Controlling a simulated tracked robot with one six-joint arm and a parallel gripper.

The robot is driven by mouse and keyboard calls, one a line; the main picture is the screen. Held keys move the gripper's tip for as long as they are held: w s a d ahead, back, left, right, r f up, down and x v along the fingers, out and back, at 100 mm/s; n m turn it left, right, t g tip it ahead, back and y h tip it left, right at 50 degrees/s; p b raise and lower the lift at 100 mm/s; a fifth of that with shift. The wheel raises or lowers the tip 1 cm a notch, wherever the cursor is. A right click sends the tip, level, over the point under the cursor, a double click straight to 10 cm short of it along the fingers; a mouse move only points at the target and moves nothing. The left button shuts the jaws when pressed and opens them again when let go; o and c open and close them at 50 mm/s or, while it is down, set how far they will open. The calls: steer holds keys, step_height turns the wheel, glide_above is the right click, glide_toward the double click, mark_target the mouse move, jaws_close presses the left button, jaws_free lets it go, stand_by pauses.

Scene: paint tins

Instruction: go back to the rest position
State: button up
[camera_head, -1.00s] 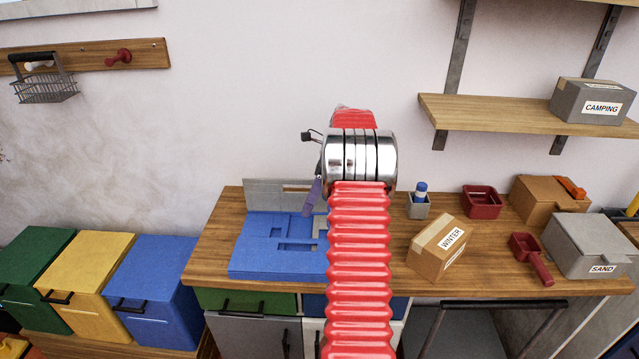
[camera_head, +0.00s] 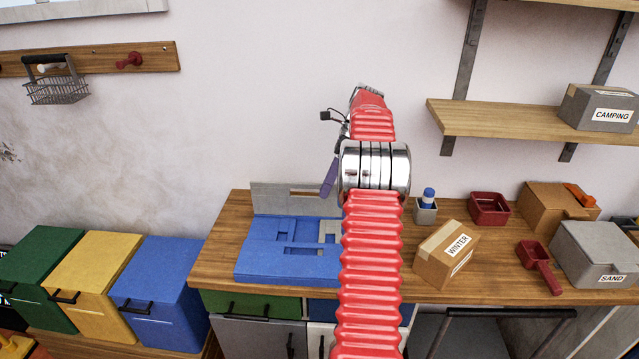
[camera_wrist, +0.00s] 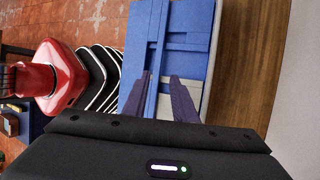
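My gripper (camera_wrist: 160,100) shows in the wrist view as two dark purple fingers set apart, with nothing between them. In the head view, one purple finger (camera_head: 329,178) shows to the left of my red, ribbed arm, raised above the back of the workbench. The rest of the gripper is hidden behind the arm. Below it, the blue tray with cut-out recesses (camera_head: 262,264) lies on the wooden workbench (camera_head: 225,225). The blue tray also shows beyond the fingers in the wrist view (camera_wrist: 185,60).
A shelf (camera_head: 500,118) holds a CAMPING box (camera_head: 590,97). Green, yellow and blue bins (camera_head: 165,285) stand left.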

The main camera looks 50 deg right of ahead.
stand_by(0.4)
step_height(320, 180, down, 6)
steer(key=s+a+n+h, duration=0.1)
steer(key=a+n+h, duration=0.1)
steer(key=n, duration=0.6)
steer(key=s+a+r+n+t+h, duration=0.1)
steer(key=s+a+r+n, duration=0.3)
steer(key=a, duration=1)
steer(key=s+a+r+n+t+h, duration=0.1)
steer(key=s+a+r+n, duration=0.3)
steer(key=a+n, duration=0.6)
steer(key=s+a+r+n+t+h, duration=0.2)
steer(key=s+a+r+n, duration=0.2)
steer(key=a, duration=1.5)
steer(key=s+n, duration=0.3)
steer(key=shift+s+a+t, duration=0.25)
steer(key=shift+t, duration=0.05)
